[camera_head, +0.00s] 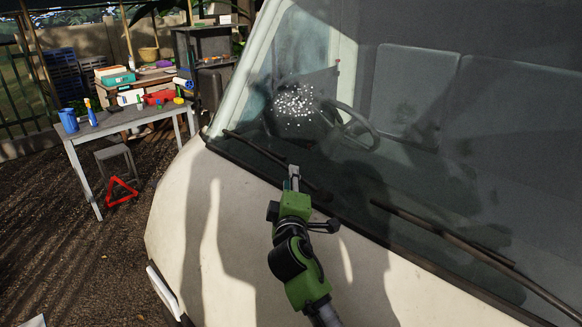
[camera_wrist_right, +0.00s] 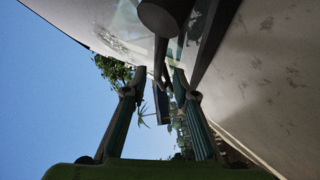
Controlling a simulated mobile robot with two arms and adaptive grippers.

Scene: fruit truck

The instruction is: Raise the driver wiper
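The driver wiper (camera_head: 262,150) is a thin dark bar along the lower edge of the windshield, in front of the steering wheel. It appears to lie low against the glass. My right gripper (camera_head: 292,172), on a green and black arm, is at the wiper's right part in the head view. In the right wrist view, the fingers of my right gripper (camera_wrist_right: 157,76) are apart, with a thin dark bar (camera_wrist_right: 161,100) showing between them. I cannot tell whether either finger touches it. My left gripper is out of view.
The truck's pale front panel (camera_head: 235,235) lies below the windshield. The passenger wiper (camera_head: 455,241) rests along the right side. A steering wheel (camera_head: 358,128) shows through the glass.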

